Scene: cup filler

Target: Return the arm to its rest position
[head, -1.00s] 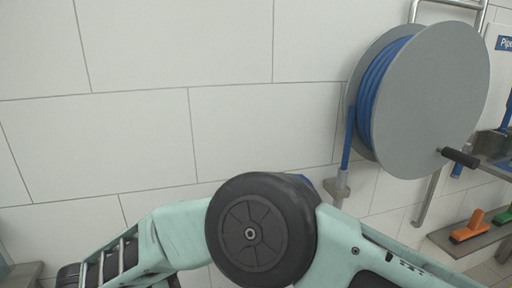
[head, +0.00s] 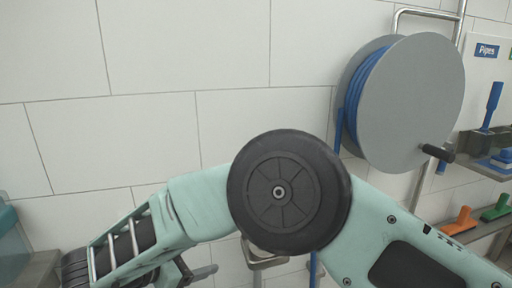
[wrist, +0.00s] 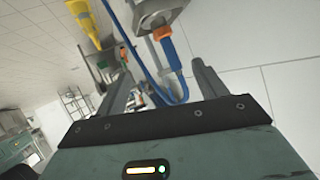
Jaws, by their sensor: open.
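My arm (head: 190,205) crosses the bottom of the head view, bent at a large dark round joint in front of the tiled wall. My gripper (wrist: 163,82) shows in the wrist view with its two grey fingers wide apart and nothing between them. In the head view I cannot make out the gripper clearly.
A grey hose reel (head: 413,105) with blue hose (head: 364,95) is at the right, close to my arm. Orange (head: 461,220) and green (head: 497,207) brushes sit on a shelf at the lower right. The white wall (head: 190,50) is bare at upper left. A blue hose (wrist: 147,75) hangs beyond the fingers in the wrist view.

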